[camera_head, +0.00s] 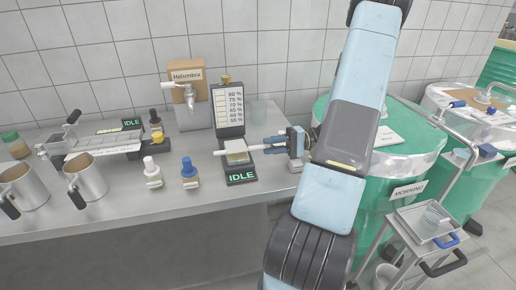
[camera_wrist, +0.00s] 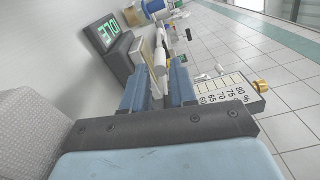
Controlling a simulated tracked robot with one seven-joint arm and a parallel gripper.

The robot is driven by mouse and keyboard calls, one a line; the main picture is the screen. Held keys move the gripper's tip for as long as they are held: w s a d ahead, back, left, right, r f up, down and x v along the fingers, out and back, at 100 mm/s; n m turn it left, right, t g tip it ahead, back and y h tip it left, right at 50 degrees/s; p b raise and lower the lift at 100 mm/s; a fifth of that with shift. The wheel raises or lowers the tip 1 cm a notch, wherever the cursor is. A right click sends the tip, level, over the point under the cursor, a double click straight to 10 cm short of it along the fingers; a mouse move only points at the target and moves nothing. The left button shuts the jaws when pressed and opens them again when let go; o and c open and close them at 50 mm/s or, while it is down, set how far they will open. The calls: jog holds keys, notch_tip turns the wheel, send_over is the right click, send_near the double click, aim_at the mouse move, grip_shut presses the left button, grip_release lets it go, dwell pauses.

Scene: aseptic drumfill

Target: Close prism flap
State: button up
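The prism instrument has an upright scale panel (camera_head: 228,108) and a green IDLE display (camera_head: 241,176) at its base, on the bench. Its small pale prism block (camera_head: 236,152) sits between them, with a white bar across it. I cannot tell the flap's exact angle. My gripper (camera_head: 268,145) reaches in from the right beside the block. In the wrist view, its two blue fingers (camera_wrist: 160,82) are apart, with a white rod (camera_wrist: 160,55) between them or just beyond. Contact with the rod is not clear. The IDLE display also shows in the wrist view (camera_wrist: 108,34).
Dropper bottles, one white-capped (camera_head: 152,172) and one blue-capped (camera_head: 190,173), stand left of the instrument. A tap box labelled Halumbra (camera_head: 186,73) is behind. Metal jugs (camera_head: 86,178) stand at left. Green drums (camera_head: 375,190) and a trolley (camera_head: 425,218) are at right.

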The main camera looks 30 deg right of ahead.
jog(key=v, duration=0.7)
jog(key=shift+s, duration=0.1)
